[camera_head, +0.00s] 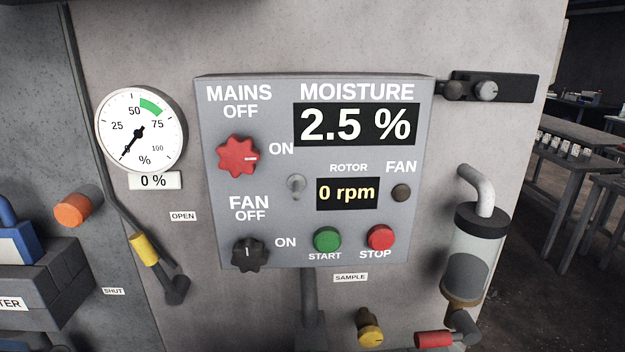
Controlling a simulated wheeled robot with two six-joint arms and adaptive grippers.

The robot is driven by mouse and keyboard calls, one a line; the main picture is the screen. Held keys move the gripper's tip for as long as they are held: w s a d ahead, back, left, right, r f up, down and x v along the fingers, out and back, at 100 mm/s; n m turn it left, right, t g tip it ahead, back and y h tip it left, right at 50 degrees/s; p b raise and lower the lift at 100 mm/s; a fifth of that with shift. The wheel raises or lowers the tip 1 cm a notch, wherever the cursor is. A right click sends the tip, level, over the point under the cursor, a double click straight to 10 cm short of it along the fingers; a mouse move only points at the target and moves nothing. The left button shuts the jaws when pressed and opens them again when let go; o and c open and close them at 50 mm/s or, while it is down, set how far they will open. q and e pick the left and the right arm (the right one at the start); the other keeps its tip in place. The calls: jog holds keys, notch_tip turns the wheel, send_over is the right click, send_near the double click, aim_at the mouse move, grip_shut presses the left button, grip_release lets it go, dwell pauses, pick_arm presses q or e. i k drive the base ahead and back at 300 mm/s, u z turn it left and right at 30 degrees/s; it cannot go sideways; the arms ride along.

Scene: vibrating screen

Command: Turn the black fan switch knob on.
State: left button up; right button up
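The black fan switch knob (249,256) is at the lower left of the grey control panel (232,199). Its white mark stands upright, toward the FAN OFF label above it; the ON label is to its right. The round FAN lamp (401,193) at the panel's right looks dark brown and unlit. Neither of my grippers shows in the head view, so nothing is seen touching the knob.
The red mains knob (238,157) above has its mark toward ON. Green START (327,239) and red STOP (380,237) buttons sit right of the fan knob. A yellow-gripped lever (144,248) is at left. A glass cylinder (474,246) projects at right.

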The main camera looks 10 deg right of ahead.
aim_at(249, 255)
jog(key=u, duration=0.75)
jog(key=k, duration=0.95)
jog(key=z, duration=0.85)
